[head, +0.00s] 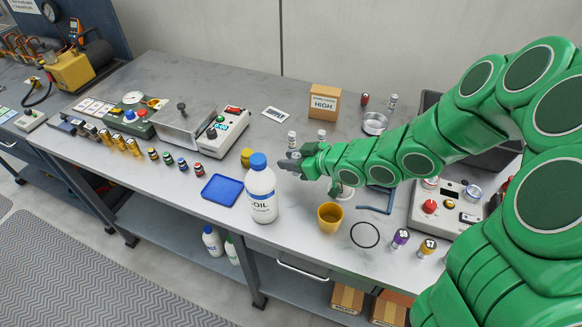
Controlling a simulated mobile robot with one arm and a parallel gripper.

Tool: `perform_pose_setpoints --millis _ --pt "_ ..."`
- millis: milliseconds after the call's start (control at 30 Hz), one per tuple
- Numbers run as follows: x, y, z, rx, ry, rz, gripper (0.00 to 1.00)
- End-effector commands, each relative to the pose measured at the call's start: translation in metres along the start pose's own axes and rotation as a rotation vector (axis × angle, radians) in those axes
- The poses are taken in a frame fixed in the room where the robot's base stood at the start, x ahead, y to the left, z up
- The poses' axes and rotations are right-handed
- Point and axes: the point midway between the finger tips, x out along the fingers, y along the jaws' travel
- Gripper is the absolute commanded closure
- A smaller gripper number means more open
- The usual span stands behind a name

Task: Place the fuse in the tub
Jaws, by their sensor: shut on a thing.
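My gripper (287,163) is over the middle of the bench, pointing left, with its dark fingers shut. A small white cylinder with a dark band, seemingly the fuse (292,140), shows upright at the fingers' far side. It appears to be the held thing, but the fingers hide its lower part. A similar white cylinder (321,135) stands just to the right. An open yellow tub (330,217) stands near the bench's front edge, right of and nearer than my gripper. Its inside looks empty from here.
A white oil bottle with a blue cap (262,190) stands close in front of my gripper, left of the tub. A blue tray (222,190) lies further left. A black ring (365,235) lies right of the tub. A cardboard box (324,102) and round metal dish (375,124) stand behind.

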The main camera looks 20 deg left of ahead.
Motion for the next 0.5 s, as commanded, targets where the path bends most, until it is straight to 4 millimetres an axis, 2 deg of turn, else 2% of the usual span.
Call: perform_pose_setpoints --millis 200,500 --pt "-0.014 0.001 -0.026 -0.005 0.004 0.002 0.99" --pt "-0.024 0.0 -0.044 -0.002 0.003 0.001 0.99"
